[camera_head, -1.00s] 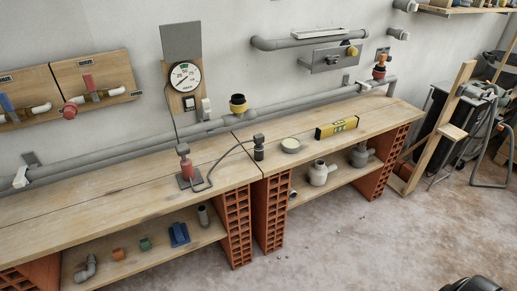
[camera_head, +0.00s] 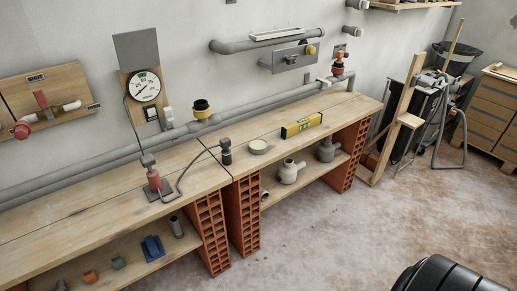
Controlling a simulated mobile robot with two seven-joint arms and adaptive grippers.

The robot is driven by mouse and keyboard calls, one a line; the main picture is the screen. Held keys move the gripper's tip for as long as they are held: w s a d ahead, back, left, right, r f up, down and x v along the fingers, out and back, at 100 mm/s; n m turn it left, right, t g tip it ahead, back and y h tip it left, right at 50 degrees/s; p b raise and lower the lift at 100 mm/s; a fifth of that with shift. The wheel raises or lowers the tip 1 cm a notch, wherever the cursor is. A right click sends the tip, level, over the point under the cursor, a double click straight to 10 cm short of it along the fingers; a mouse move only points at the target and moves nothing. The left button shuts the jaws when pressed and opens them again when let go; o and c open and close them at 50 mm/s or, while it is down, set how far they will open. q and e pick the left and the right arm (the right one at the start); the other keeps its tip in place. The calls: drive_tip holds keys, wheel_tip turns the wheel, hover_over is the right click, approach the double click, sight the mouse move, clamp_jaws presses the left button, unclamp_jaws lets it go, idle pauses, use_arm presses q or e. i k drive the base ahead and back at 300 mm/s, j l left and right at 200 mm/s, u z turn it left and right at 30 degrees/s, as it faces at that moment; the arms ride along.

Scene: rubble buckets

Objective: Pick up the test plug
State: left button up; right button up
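A small dark cylindrical fitting (camera_head: 226,152), which looks like the test plug, stands upright on the wooden bench (camera_head: 95,205). A thin dark hose joins it to a red pump (camera_head: 154,181) with a grey top, to its left on the bench. Neither of my grippers shows. A dark rounded part of mine is at the bottom right edge, well away from the bench.
A yellow spirit level (camera_head: 301,125) and a round pale tin (camera_head: 259,147) lie right of the plug. Grey pipes run along the wall behind, below a gauge (camera_head: 144,86). Brick stacks (camera_head: 242,216) support the bench. The floor (camera_head: 330,245) in front is clear.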

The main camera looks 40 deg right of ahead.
sight(226, 156)
drive_tip(key=i+l+u, duration=0.15)
drive_tip(key=l, duration=0.3)
drive_tip(key=i+l+u, duration=0.15)
drive_tip(key=l, duration=0.35)
drive_tip(key=l+u, duration=0.15)
drive_tip(key=l, duration=0.3)
